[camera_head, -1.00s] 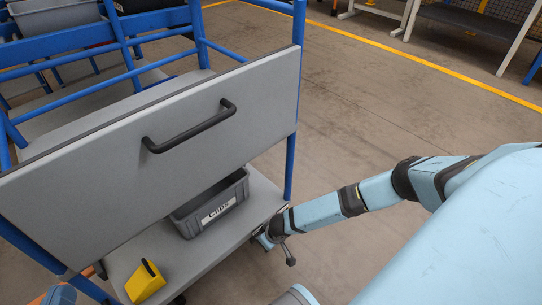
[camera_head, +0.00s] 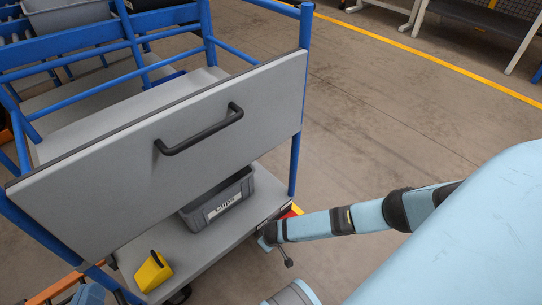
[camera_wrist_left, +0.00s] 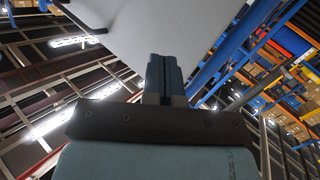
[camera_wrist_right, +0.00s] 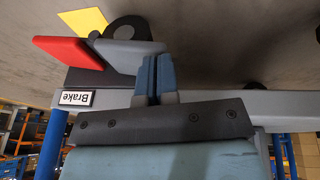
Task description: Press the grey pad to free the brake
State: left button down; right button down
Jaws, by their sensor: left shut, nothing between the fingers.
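The grey pad (camera_wrist_right: 128,52) shows in the right wrist view beside a red pad (camera_wrist_right: 68,51), near a black wheel (camera_wrist_right: 126,28) and a label reading "Brake" (camera_wrist_right: 76,98). My right gripper (camera_wrist_right: 153,62) is shut and empty; its fingertips overlap the pad's right end in the picture, and I cannot tell if they touch it. In the head view my right wrist (camera_head: 272,236) is at the trolley's lower near corner, with red and yellow (camera_head: 292,210) just behind it; the grey pad is not clear there. My left gripper (camera_wrist_left: 165,62) is shut and empty below a pale panel.
The blue-framed trolley has a grey panel (camera_head: 110,165) with a black handle (camera_head: 200,130). Open floor (camera_head: 375,110) lies right of the trolley.

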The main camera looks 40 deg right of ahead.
jog(key=shift+s+a+h+p, duration=0.1)
jog(key=shift+a+h+p, duration=0.1)
jog(key=shift+h+p, duration=0.15)
jog(key=shift+f, duration=0.25)
pick_arm(q)
jog(key=shift+w+a+r+t, duration=0.1)
jog(key=shift+r+t, duration=0.4)
jog(key=shift+r, duration=0.7)
pick_arm(e)
jog(key=shift+a+f, duration=0.3)
jog(key=shift+f, duration=0.55)
jog(key=shift+a+f, duration=0.3)
jog(key=shift+f, duration=0.55)
